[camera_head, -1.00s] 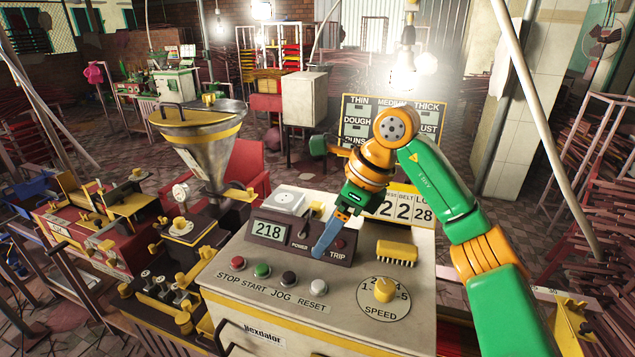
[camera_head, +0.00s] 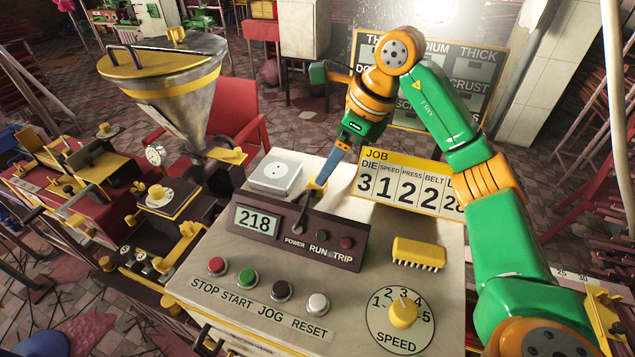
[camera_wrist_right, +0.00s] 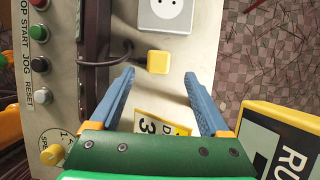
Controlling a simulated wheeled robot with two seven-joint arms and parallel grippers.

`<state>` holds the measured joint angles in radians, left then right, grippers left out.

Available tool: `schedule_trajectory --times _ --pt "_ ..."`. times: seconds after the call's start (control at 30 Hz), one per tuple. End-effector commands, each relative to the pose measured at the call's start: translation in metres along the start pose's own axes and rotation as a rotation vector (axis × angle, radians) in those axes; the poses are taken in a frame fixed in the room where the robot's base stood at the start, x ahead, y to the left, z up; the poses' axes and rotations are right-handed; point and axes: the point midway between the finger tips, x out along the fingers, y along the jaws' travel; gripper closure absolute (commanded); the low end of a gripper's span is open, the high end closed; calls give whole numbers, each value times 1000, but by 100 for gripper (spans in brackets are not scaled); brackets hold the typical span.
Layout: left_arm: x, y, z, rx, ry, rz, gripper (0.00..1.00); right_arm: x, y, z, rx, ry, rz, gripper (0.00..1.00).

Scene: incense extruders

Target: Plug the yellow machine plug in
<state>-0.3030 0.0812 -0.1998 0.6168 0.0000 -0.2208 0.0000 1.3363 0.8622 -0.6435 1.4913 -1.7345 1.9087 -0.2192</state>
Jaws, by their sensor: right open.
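The yellow plug (camera_head: 316,187) is a small block behind the dark display panel on the machine top. In the right wrist view the plug (camera_wrist_right: 158,63) lies unplugged, with a dark cable (camera_wrist_right: 108,62) running to the panel side. The white socket (camera_head: 276,174) with round holes is left of the plug in the head view; in the wrist view the socket (camera_wrist_right: 166,14) is just beyond it. My right gripper (camera_head: 322,180) points down at the plug. Its blue fingers (camera_wrist_right: 160,72) are open, one on either side of the plug with gaps. My left gripper is out of view.
The dark panel (camera_head: 262,248) with a 218 display stands in front of the plug. The yellow JOB board (camera_head: 412,182) stands close right of the gripper. A yellow brush (camera_head: 418,253), buttons and a speed dial (camera_head: 403,312) occupy the front. A metal hopper (camera_head: 165,90) is at left.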

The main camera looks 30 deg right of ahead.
Motion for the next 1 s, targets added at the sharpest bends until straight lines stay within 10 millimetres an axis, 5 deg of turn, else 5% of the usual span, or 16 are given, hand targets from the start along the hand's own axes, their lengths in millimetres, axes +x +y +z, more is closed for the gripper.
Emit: schedule_trajectory --times 0.27,0.6,0.93,1.0 --pt "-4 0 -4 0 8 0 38 4 0 1 -1 2 1 20" --pt "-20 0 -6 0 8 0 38 50 2 1 -1 1 2 20" --pt "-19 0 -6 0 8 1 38 52 1 1 -1 -1 0 20" --pt "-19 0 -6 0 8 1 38 52 1 1 -1 -1 0 36"
